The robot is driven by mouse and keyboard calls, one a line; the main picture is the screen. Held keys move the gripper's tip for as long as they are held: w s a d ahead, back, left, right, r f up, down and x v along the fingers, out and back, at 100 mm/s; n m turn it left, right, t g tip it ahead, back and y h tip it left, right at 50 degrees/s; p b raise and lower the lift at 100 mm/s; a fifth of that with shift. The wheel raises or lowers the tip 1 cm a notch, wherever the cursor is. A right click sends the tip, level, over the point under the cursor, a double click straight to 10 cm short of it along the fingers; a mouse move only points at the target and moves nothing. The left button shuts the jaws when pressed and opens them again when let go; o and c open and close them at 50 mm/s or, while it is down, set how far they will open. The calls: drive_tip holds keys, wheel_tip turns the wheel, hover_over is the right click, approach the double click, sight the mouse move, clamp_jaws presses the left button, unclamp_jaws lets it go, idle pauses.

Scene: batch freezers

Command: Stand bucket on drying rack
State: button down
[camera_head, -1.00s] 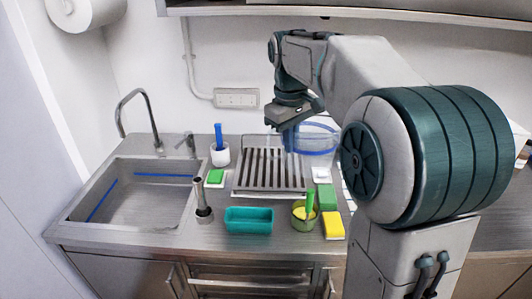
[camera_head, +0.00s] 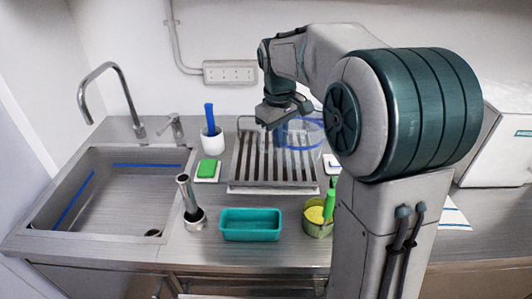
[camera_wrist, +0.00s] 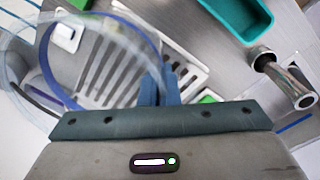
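The bucket (camera_head: 303,136) is clear with a blue rim. It is at the right rear of the slatted metal drying rack (camera_head: 272,189), partly hidden by my arm. My gripper (camera_head: 283,122) is at the bucket's left side. In the wrist view the blue fingers (camera_wrist: 159,90) are close together on the bucket's blue rim (camera_wrist: 129,26), with the clear body stretching left. The rack's slats (camera_wrist: 122,73) show beyond and through the bucket. I cannot tell whether the bucket touches the rack.
The sink (camera_head: 105,195) with its faucet is at the left. A white cup with a blue brush (camera_head: 211,138), a green sponge (camera_head: 207,168), a metal tool (camera_head: 190,203), a teal tray (camera_head: 250,224) and a green cup (camera_head: 317,217) stand around the rack. A white box (camera_head: 497,140) is at the right.

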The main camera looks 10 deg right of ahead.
drive_tip(key=w+a+f+p, duration=0.3)
drive_tip(key=w+a+f, duration=0.1)
drive_tip(key=w+f, duration=0.5)
drive_tip(key=shift+w+a+f+p, duration=0.3)
drive_tip(key=shift+f+p, duration=0.1)
drive_tip(key=shift+f, duration=0.25)
drive_tip(key=shift+f, duration=0.25)
drive_tip(key=c, duration=1.7)
unclamp_jaws()
drive_tip(key=shift+r, duration=0.1)
